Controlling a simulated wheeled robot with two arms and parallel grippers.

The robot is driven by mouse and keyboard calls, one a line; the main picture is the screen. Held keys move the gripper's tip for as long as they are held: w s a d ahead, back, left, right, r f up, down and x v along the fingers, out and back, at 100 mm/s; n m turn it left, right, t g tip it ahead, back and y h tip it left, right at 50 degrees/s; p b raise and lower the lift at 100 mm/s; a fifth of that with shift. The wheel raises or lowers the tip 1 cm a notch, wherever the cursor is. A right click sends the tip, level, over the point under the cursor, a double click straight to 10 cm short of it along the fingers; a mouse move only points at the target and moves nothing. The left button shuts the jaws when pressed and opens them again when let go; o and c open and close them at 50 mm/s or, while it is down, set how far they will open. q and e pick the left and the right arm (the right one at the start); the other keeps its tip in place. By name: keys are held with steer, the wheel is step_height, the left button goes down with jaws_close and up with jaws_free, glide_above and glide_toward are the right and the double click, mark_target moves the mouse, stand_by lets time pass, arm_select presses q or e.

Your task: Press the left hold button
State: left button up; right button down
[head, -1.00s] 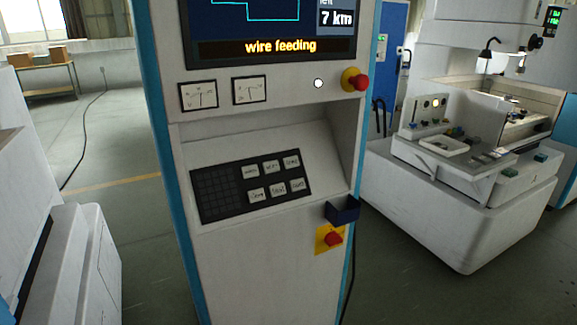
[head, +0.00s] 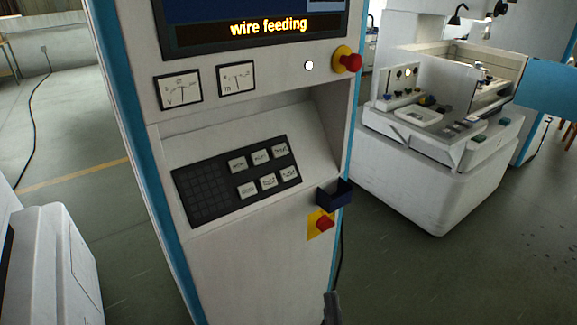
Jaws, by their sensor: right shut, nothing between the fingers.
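A dark keypad panel (head: 203,196) is on the sloped ledge of the white machine cabinet (head: 250,265). It carries two rows of three pale buttons, with the top-left button (head: 237,165) and the bottom-left button (head: 247,190) nearest the panel's blank grid. Their labels are too small to read, so I cannot tell which is the left hold button. The tip of my right gripper (head: 332,307) shows at the bottom edge, shut and empty, below the panel and apart from it. My left gripper is not in view.
A red emergency knob (head: 347,59) sticks out at the upper right of the cabinet. A dark blue holder (head: 335,194) and a red switch on a yellow plate (head: 320,225) sit at its right edge. The screen (head: 265,27) reads "wire feeding". Another machine (head: 430,185) stands right.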

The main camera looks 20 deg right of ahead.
mark_target(288, 174)
steer(key=w+d+r+n+g+h+p, duration=0.1)
steer(key=w+d+r+g+h+p, duration=0.1)
steer(key=w+r+g+p, duration=0.4)
steer(key=w+d+r+g+h+p, duration=0.2)
steer(key=w+r+g+p, duration=0.4)
steer(key=w+p, duration=0.7)
step_height(288, 174, up, 2)
steer(key=shift+w+d+n+h, duration=0.2)
steer(key=shift+w+n+h, duration=0.2)
steer(key=shift+w, duration=0.6)
steer(key=shift+w+a+f+b, duration=0.4)
steer(key=shift+w+f+b, duration=0.45)
steer(key=shift+w+b, duration=0.25)
steer(key=shift+w+a+f+b, duration=0.45)
steer(key=shift+w+f+b, duration=0.4)
steer(key=shift+w+b, duration=0.25)
steer(key=shift+w+a+f+b, duration=0.4)
steer(key=shift+w+f+b, duration=0.5)
steer(key=shift+w, duration=0.25)
steer(key=shift+r, duration=0.1)
